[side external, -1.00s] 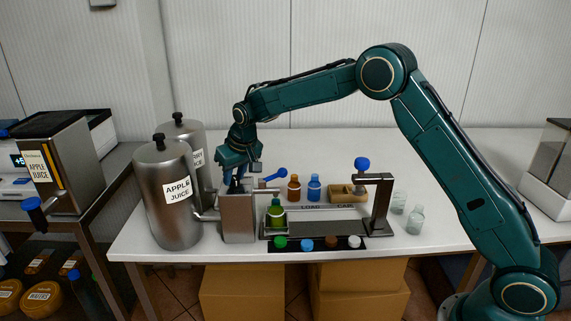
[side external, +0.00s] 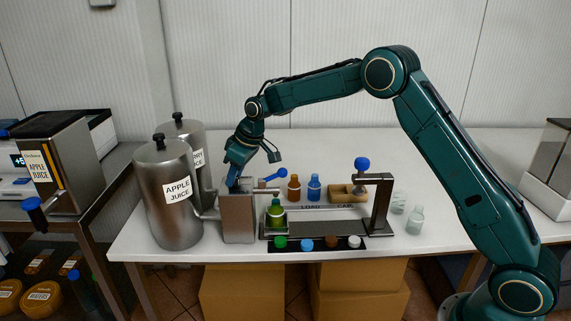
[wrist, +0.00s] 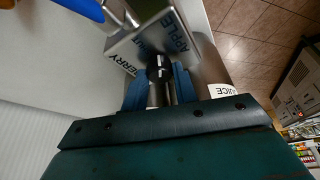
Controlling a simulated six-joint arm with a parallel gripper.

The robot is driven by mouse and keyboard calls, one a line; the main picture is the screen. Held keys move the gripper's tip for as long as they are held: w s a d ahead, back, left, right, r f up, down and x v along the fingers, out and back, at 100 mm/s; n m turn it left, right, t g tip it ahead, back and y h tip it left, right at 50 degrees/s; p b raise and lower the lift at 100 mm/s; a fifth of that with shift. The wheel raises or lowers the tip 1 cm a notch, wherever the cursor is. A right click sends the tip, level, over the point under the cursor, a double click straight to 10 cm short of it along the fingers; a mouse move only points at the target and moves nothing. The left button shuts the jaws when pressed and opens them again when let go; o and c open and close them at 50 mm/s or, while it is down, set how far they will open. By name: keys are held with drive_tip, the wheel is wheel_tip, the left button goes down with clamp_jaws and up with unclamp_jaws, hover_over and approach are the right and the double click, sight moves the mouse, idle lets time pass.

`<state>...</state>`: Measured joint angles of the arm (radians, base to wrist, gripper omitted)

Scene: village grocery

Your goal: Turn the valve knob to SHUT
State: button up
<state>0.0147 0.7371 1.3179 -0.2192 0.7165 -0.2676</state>
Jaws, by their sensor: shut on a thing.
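The valve knob (wrist: 159,73) is dark with a white mark. In the side view my gripper (side external: 235,182) reaches down onto the valve box (side external: 238,218) and hides the knob.
The apple juice tank (side external: 166,215) and a second tank (side external: 183,133) stand close left of the box. A blue-handled lever (side external: 276,175) is just right of it. A green bottle (side external: 276,215), several caps and a capping stand (side external: 380,210) are farther right.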

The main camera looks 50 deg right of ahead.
drive_tip(key=n+y, duration=0.1)
drive_tip(key=n, duration=0.2)
drive_tip(key=n+g+y, duration=0.1)
drive_tip(key=n, duration=0.2)
drive_tip(key=shift+w+d, duration=0.1)
drive_tip(key=shift+d, duration=0.05)
idle(0.5)
drive_tip(key=o, duration=1)
drive_tip(key=shift+c, duration=0.2)
drive_tip(key=shift+g, duration=0.3)
drive_tip(key=shift+r, duration=0.1)
drive_tip(key=v, duration=1.3)
drive_tip(key=shift+r, duration=0.25)
drive_tip(key=shift+d, duration=0.1)
drive_tip(key=shift+r, duration=0.15)
